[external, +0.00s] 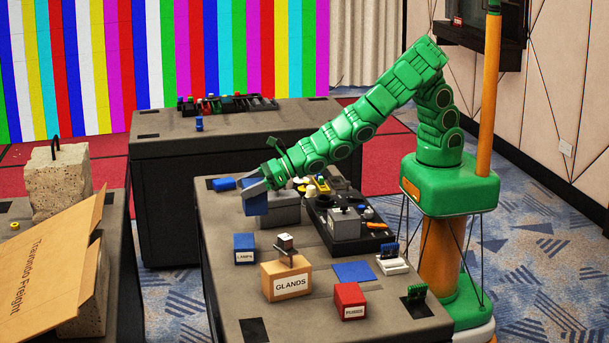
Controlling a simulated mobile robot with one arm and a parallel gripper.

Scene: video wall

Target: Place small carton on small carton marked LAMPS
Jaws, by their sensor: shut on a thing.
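A small blue carton (255,206) hangs at my gripper (256,189), which is shut on it. The small blue carton marked LAMPS (244,250) stands upright on the near table, below and slightly left of the held carton. Nothing sits on the LAMPS carton, and it is apart from the gripper. The gripper hides the held carton's upper part.
A tan GLANDS carton (287,281) with a small object on top stands right of LAMPS. A red carton (350,302) and a flat blue square (357,272) are further right. A dark tray (319,208) holds several items.

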